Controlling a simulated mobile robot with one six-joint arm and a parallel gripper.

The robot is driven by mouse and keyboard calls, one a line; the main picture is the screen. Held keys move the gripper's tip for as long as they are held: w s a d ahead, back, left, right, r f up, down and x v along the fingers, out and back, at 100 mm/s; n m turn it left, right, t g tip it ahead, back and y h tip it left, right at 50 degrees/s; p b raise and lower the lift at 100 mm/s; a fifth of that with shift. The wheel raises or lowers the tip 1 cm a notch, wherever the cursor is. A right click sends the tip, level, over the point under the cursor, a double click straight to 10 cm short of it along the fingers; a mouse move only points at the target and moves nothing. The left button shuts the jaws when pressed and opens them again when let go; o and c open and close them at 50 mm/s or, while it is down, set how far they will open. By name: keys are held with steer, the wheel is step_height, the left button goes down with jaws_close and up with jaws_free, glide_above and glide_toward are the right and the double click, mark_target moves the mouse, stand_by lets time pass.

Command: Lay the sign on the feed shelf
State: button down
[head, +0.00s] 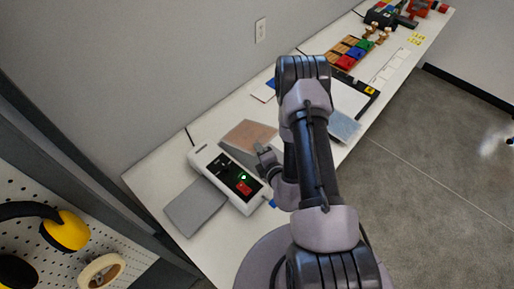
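A white machine (226,178) with a dark control panel, a green light and a red button stands on the long white table. A flat grey plate (196,207) adjoins its left side, and a flat brownish sheet or plate (249,135) lies at its other side. I cannot tell for sure which of these is the feed shelf. My gripper (264,157) is beside the machine's right end, near the brownish sheet. Its fingers are small and partly hidden by my arm, so I cannot tell its opening. No sign is clearly recognisable; a bluish sheet (343,127) lies right of my arm.
A white sheet on a black board (348,98) lies behind my arm. Coloured blocks in a wooden tray (350,51) and other items stand farther along the table. A pegboard (40,195) with yellow earmuffs (66,231) and a tape roll (101,272) is at left. The floor at right is open.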

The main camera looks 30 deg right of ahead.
steer(key=shift+a+f+b, duration=0.1)
steer(key=shift+f+b, duration=2.2)
steer(key=shift+f, duration=0.85)
steer(key=c, duration=1.6)
jaws_free()
